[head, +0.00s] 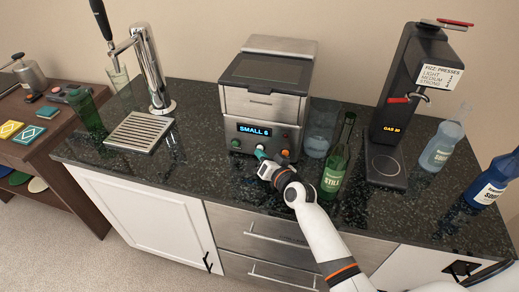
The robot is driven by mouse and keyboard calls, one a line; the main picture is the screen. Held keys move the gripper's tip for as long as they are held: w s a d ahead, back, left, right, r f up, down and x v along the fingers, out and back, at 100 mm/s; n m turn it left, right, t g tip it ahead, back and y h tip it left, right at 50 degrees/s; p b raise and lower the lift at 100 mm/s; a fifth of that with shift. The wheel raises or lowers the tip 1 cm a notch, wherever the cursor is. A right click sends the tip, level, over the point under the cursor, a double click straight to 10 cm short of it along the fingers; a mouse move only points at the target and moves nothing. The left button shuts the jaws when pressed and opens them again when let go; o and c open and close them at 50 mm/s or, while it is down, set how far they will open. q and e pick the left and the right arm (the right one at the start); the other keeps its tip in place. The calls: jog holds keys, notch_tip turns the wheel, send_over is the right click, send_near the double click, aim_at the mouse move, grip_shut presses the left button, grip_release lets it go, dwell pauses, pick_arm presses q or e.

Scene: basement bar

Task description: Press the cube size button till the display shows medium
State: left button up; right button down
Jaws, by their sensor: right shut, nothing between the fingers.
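The ice machine (265,95) stands on the dark counter, a steel box with a black top panel. Its lit display (255,129) reads "SMALL" followed by a figure that looks like 6. Below the display, a green button (236,143) is at the left and an orange button (285,153) at the right. My right gripper (262,157) is shut and empty, its tips at the middle of this row by a teal spot. The tips hide part of that spot, and I cannot tell whether they touch it.
A green bottle (334,165) stands close right of my right gripper, with a clear glass (320,130) behind it. A black fizz machine (403,95) and blue bottles (490,180) are at the right. A tap (150,70) with drip tray (140,131) is at the left.

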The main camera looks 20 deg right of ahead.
jog(key=shift+s+a+p, duration=0.35)
jog(key=shift+s+a, duration=0.05)
jog(key=shift+s, duration=0.25)
jog(key=shift+s, duration=0.1)
jog(key=s+a+p, duration=0.2)
jog(key=shift+s+r, duration=0.15)
jog(key=shift+s, duration=0.25)
jog(key=shift+s+a, duration=0.35)
jog(key=shift+s, duration=0.25)
